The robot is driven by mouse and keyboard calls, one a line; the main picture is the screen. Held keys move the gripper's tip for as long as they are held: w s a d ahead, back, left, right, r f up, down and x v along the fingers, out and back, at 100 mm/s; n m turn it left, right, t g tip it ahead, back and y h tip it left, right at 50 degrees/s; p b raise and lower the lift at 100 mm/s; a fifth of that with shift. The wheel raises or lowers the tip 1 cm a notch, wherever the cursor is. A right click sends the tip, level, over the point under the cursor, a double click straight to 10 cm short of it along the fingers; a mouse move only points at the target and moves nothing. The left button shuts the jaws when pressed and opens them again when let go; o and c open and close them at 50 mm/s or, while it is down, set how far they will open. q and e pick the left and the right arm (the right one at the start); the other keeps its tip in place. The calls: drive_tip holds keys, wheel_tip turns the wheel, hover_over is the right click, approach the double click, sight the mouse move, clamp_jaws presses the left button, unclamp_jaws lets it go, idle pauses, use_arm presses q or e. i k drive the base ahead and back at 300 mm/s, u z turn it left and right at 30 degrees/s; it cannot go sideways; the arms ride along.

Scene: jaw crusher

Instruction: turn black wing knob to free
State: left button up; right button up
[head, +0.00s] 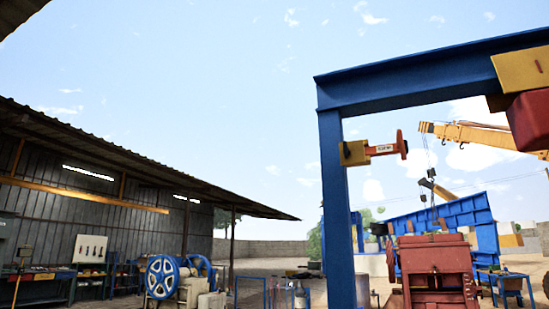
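I cannot make out a black wing knob in the head view. A yellow bracket (353,153) is fixed to the upright blue post (338,215). An orange bar with a small pale label (383,149) sticks out from it to the right and ends in a red-orange flanged piece (401,144). The label is too small to read. Neither of my grippers shows.
A blue beam (420,83) runs from the post top to the right, with a red block (530,120) under it. A red machine (436,270) stands beyond. A blue-wheeled machine (162,277) and a shed (90,180) are at left.

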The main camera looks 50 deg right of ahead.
sight(347, 152)
drive_tip(key=z, duration=0.45)
drive_tip(key=i, duration=1.2)
drive_tip(key=z, duration=1.05)
